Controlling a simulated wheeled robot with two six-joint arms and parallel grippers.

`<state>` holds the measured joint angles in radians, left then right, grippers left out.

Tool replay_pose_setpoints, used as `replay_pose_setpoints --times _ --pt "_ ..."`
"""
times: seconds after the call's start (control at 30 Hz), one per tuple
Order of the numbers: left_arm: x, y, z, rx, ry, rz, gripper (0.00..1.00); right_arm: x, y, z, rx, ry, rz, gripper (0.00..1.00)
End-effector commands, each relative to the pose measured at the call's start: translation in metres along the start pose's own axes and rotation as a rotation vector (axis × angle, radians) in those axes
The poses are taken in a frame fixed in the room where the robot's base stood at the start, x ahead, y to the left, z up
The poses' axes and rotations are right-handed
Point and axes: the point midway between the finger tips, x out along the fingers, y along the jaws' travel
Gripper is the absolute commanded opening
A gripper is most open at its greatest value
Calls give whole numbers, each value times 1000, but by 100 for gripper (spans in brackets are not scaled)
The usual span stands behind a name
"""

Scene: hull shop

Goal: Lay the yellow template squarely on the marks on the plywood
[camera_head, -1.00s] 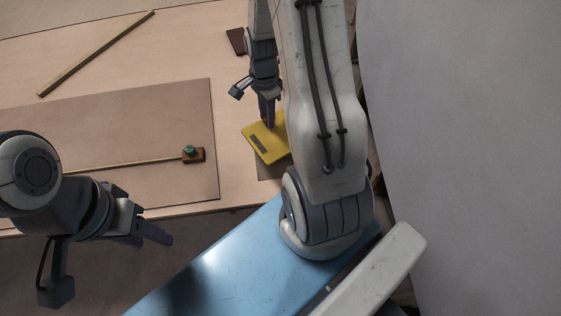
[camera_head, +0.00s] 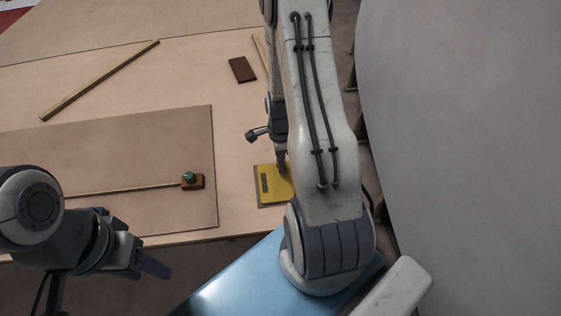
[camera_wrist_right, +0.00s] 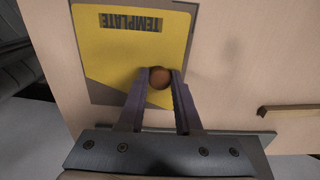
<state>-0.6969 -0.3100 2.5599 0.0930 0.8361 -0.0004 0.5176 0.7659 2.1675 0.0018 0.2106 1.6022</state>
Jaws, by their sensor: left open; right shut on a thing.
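The yellow template (camera_head: 270,184), labelled TEMPLATE, lies over a darker brown-grey patch (camera_head: 258,201) near the front right of the pale worktop. Its edges run roughly parallel to the patch, whose rim shows at the left and front. In the right wrist view the template (camera_wrist_right: 125,50) has a slanted corner with the patch (camera_wrist_right: 108,96) bare beside it. My right gripper (camera_head: 281,166) is shut on the template's round brown knob (camera_wrist_right: 159,77). I cannot tell whether the template touches the surface. My left gripper (camera_head: 150,262) is open and empty, off the front edge.
A large brown board (camera_head: 120,150) covers the left of the worktop (camera_head: 200,75). A wooden strip (camera_head: 100,80) and dark brown block (camera_head: 242,69) lie behind.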

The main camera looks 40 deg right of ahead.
Motion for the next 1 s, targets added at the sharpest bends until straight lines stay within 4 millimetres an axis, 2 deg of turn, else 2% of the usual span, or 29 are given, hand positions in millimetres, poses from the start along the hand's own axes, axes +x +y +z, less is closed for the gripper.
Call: replay_pose_setpoints --times 0.37,0.4,0.43,0.47,0.77,0.87,1.0 --pt "2 0 0 0 0 0 50 5 0 0 -1 0 0 0" --pt "2 0 0 0 0 0 50 4 0 0 -1 0 -1 45" --pt "1 0 0 0 0 0 50 4 0 0 -1 0 -1 56" --pt "1 0 0 0 0 0 50 4 0 0 -1 0 -1 63" --pt "1 0 0 0 0 0 50 3 0 0 -1 0 -1 63" --pt "0 0 0 0 0 0 50 -2 -1 0 -1 0 -3 63" --pt "1 0 0 0 0 0 50 -22 -2 0 -1 0 -7 63"
